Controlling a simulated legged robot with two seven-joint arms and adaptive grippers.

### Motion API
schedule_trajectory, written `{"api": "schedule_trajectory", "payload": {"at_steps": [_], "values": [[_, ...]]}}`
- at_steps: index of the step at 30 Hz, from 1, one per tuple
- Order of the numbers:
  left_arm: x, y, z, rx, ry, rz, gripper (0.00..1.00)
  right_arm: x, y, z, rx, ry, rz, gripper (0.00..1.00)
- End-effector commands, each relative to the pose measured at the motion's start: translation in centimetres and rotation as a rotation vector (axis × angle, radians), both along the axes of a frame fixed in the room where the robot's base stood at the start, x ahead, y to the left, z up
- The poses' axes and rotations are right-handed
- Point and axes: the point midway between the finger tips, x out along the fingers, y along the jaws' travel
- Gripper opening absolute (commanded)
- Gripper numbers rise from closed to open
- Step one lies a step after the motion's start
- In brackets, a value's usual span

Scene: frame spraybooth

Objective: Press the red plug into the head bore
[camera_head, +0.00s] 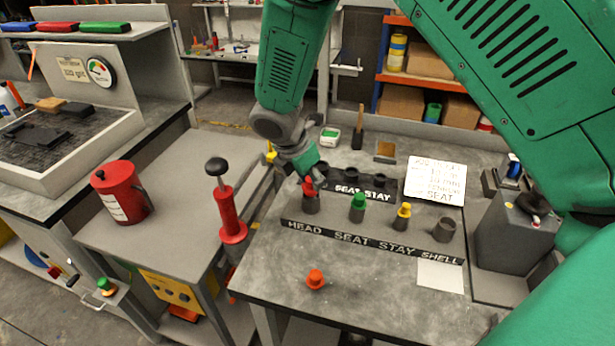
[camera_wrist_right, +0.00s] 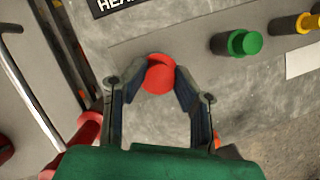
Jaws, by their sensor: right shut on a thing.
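The red plug (camera_head: 308,187) sits at the mouth of the dark head bore (camera_head: 311,204), at the left end of the labelled row. How deep it sits cannot be told. My right gripper (camera_head: 307,178) reaches down over it from above. In the right wrist view its two fingers (camera_wrist_right: 158,76) are closed on the sides of the red plug (camera_wrist_right: 160,78), whose round top faces the camera. The bore is mostly hidden below the plug there. My left gripper is not in view.
A green plug (camera_head: 358,200) and a yellow plug (camera_head: 404,210) stand in the seat and stay bores. The shell bore (camera_head: 444,230) is empty. An orange plug (camera_head: 316,279) stands on the bench front.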

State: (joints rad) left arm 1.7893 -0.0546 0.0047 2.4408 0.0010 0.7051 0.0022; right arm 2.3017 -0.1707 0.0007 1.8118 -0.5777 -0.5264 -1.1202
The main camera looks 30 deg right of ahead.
Motion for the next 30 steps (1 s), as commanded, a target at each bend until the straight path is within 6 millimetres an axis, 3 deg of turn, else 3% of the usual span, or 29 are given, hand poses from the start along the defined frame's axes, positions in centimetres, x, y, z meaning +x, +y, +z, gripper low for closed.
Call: {"api": "schedule_trajectory", "payload": {"at_steps": [30], "values": [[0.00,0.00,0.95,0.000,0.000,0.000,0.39,-0.01,-0.03,-0.02,0.000,0.001,0.001,0.00]]}}
